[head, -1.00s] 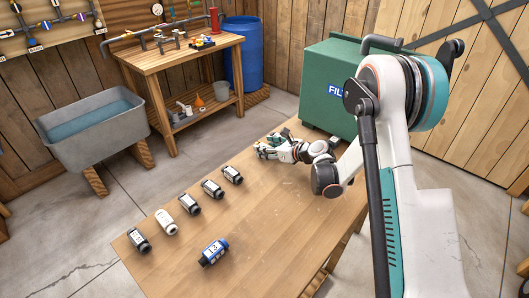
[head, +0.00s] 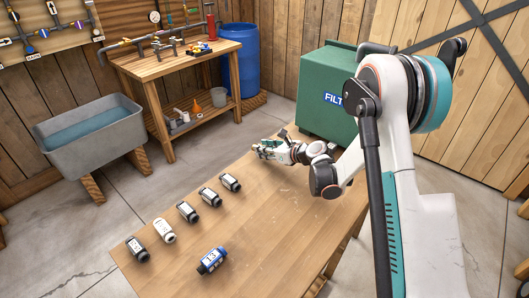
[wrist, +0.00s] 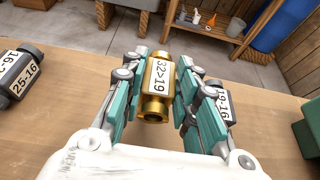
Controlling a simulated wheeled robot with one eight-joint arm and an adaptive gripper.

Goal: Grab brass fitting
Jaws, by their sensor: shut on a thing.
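The brass fitting (wrist: 157,88) is a gold-coloured cylinder with a white label reading 32>19 and an open round end facing me. My gripper (wrist: 160,98) has its teal fingers on both sides of it, closed against it in the wrist view. In the head view my gripper (head: 264,150) is at the far end of the wooden table, in front of the green box. The brass fitting is not clearly visible there, hidden by the fingers. I cannot tell whether it touches the table.
A dark fitting (wrist: 224,104) labelled 19-16 sits close beside the right finger. Another dark fitting (wrist: 20,74) lies at the left. The green box (head: 325,100) stands behind my gripper.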

